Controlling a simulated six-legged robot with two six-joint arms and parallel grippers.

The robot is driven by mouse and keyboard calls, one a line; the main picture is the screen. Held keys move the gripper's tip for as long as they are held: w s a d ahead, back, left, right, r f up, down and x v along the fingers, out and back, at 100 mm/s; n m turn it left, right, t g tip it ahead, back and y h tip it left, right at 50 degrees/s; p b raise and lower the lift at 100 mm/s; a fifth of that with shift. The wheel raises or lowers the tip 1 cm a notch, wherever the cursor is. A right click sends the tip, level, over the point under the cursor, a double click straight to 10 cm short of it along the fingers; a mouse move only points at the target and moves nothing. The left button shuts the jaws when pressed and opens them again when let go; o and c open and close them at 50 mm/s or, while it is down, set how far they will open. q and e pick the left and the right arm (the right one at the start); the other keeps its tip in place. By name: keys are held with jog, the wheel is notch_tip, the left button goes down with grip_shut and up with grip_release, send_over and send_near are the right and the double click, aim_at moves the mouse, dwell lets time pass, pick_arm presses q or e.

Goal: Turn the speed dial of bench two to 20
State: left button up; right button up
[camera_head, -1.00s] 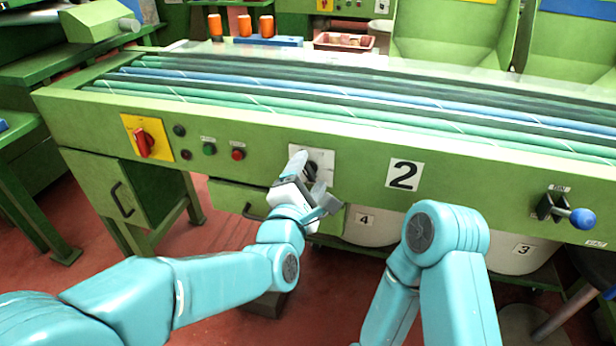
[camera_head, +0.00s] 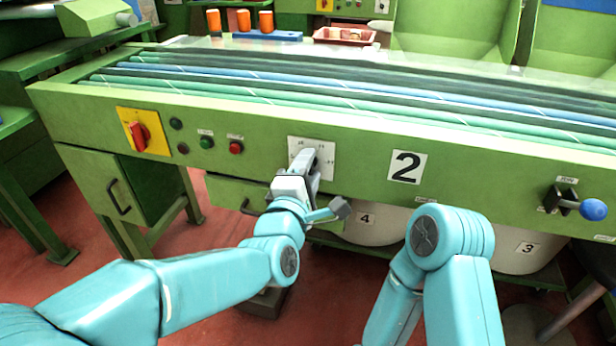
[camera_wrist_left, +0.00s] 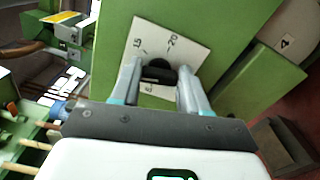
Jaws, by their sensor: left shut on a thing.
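Bench two is the green bench with the number plate 2 (camera_head: 405,167) on its front. Its speed dial is a dark knob (camera_wrist_left: 158,70) on a white scale plate (camera_head: 325,147), left of the number. In the left wrist view the scale plate (camera_wrist_left: 190,50) shows the marks 15 and 20 beyond the knob. My left gripper (camera_head: 311,168) is at the plate, its two fingers (camera_wrist_left: 159,78) shut on the knob from both sides. In the head view the gripper hides most of the dial. The knob's exact pointing is hard to read. My right gripper is out of view.
On the bench front, a red rotary switch on a yellow plate (camera_head: 155,132) and small buttons, one green (camera_head: 206,142) and one red (camera_head: 236,147), sit left of the dial. A blue ball-ended lever (camera_head: 592,209) sticks out at the right. White bins stand below.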

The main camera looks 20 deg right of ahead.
pick_arm(q)
jog(key=shift+w+a+f+m+b, duration=0.1)
jog(key=shift+m+b, duration=0.15)
jog(key=shift+m, duration=3.2)
jog(key=shift+a+f+m+b, duration=0.15)
jog(key=shift+m+b, duration=0.1)
jog(key=shift+m, duration=3.15)
jog(key=shift+w+d+f+m+b, duration=0.1)
jog(key=shift+m+b, duration=0.15)
jog(key=shift+m, duration=3.2)
jog(key=o, duration=1.1)
jog(key=shift+c, duration=0.2)
jog(key=shift+s+a, duration=0.1)
jog(key=p+v, duration=0.2)
jog(key=v, duration=1.4)
